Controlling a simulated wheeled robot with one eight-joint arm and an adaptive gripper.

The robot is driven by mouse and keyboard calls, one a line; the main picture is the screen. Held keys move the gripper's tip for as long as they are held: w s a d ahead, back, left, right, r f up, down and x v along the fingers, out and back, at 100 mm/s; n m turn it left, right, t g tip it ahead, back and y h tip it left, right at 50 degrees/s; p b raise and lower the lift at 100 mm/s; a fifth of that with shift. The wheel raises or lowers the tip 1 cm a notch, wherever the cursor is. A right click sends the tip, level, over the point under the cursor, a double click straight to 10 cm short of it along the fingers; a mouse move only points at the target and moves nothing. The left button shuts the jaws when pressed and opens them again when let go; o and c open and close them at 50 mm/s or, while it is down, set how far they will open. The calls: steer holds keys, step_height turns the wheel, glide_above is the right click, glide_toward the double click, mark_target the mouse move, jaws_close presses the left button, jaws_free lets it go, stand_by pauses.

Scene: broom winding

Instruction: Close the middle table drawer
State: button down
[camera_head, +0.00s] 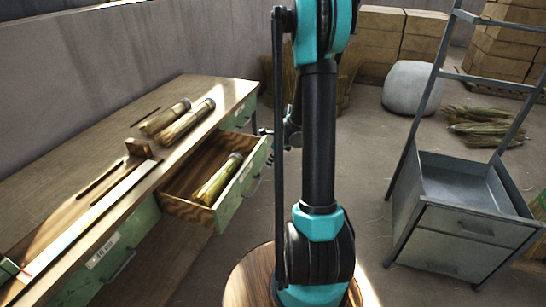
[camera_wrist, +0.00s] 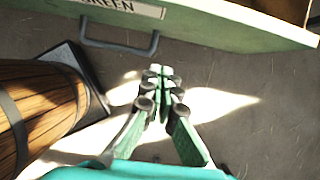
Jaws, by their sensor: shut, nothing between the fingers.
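The open drawer (camera_head: 240,183) sticks out from the table (camera_head: 187,92), with a green front and wooden inside walls. A bundle of straw-like stalks (camera_head: 217,180) lies in it. In the wrist view the drawer front (camera_wrist: 225,22) crosses the top, with a label ending in "GREEN" and a grey handle (camera_wrist: 120,47). My gripper (camera_wrist: 160,72) is shut and empty, below the drawer front in that picture and right of the handle, with no clear contact. In the head view my arm hides most of the gripper.
Two more bundles (camera_head: 178,119) and a small wooden block (camera_head: 138,147) lie on the tabletop. Another green drawer front (camera_head: 103,257) at the near left looks closed. A grey metal cabinet (camera_head: 466,220) stands right, with open floor between.

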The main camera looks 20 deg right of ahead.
mark_target(258, 164)
steer(key=shift+w+a+f, duration=0.45)
steer(key=shift+w+a, duration=0.05)
steer(key=shift+a, duration=0.2)
steer(key=shift+w+a+f, duration=0.5)
steer(key=shift+w+a, duration=0.05)
steer(key=shift+a, duration=0.2)
steer(key=shift+w+a+f, duration=0.45)
steer(key=shift+w+a, duration=0.05)
steer(key=shift+a, duration=0.2)
steer(key=w+a, duration=0.5)
steer(key=a, duration=0.2)
steer(key=w+a, duration=0.5)
steer(key=a, duration=0.2)
steer(key=w+a, duration=0.6)
steer(key=a, duration=0.2)
